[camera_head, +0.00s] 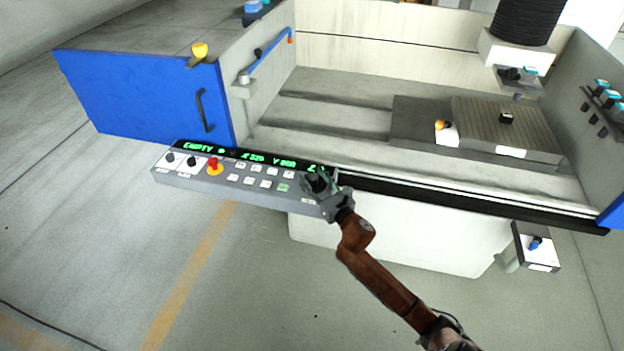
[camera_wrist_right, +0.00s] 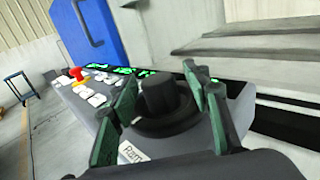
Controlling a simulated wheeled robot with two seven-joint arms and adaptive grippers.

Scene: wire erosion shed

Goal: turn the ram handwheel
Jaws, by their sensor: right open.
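The ram handwheel (camera_wrist_right: 160,97) is a black round knob on a wider dark base, at the right end of the control panel. A white label (camera_wrist_right: 132,152) reading "Ram" is on the panel beside it. My right gripper (camera_head: 326,188) is over that end of the panel in the head view. In the right wrist view its green-padded fingers stand open on both sides of the knob, with visible gaps. The gripper hides most of the handwheel in the head view. My left gripper is not in view.
The control panel (camera_head: 233,186) has white keys, a green display reading "EMPTY" and a red stop button (camera_head: 213,165). A blue door (camera_head: 145,98) stands open at left. Behind is the machine tank with a grooved block (camera_head: 505,128). Floor in front is clear.

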